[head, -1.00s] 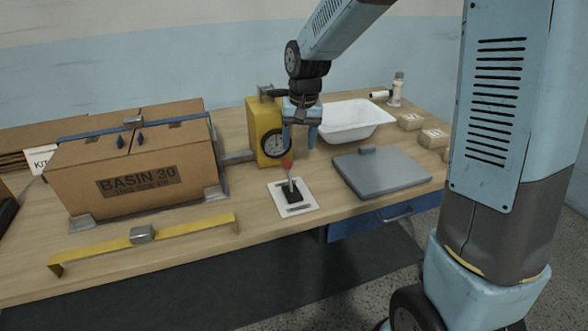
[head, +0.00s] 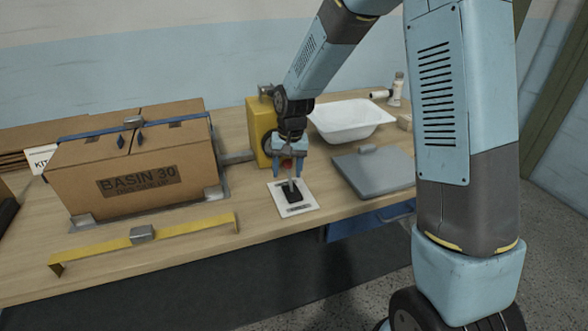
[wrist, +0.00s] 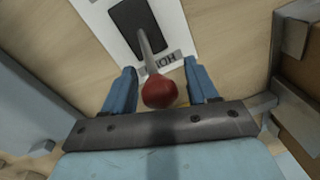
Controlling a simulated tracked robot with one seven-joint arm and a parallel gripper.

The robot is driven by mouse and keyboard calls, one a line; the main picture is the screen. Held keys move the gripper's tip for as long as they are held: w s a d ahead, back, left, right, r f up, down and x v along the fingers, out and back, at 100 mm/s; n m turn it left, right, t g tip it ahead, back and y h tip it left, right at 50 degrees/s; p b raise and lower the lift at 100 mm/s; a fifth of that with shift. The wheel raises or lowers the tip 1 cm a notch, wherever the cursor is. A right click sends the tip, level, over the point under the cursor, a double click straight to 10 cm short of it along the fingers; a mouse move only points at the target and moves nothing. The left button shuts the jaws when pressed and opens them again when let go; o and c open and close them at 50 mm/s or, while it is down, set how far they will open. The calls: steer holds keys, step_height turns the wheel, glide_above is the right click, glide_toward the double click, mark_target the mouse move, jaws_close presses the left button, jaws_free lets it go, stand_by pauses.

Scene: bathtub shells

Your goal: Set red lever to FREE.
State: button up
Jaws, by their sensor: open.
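The red lever (head: 287,163) stands on a black base (head: 291,191) on a white plate (head: 308,204) on the bench. In the wrist view its round red knob (wrist: 159,92) sits between my two blue fingers, with a gap on each side. Its grey shaft runs down to the black slot. No FREE label can be read. My gripper (head: 287,170) is open around the knob, pointing down.
A yellow gauge box (head: 259,128) stands close behind the lever. A grey flat plate (head: 372,172) lies to its right, with a white basin (head: 350,119) behind. A cardboard box marked BASIN 30 (head: 180,160) and a yellow bar (head: 190,230) are to the left.

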steer(key=shift+f, duration=0.2)
steer(key=shift+c, duration=0.2)
jaws_close()
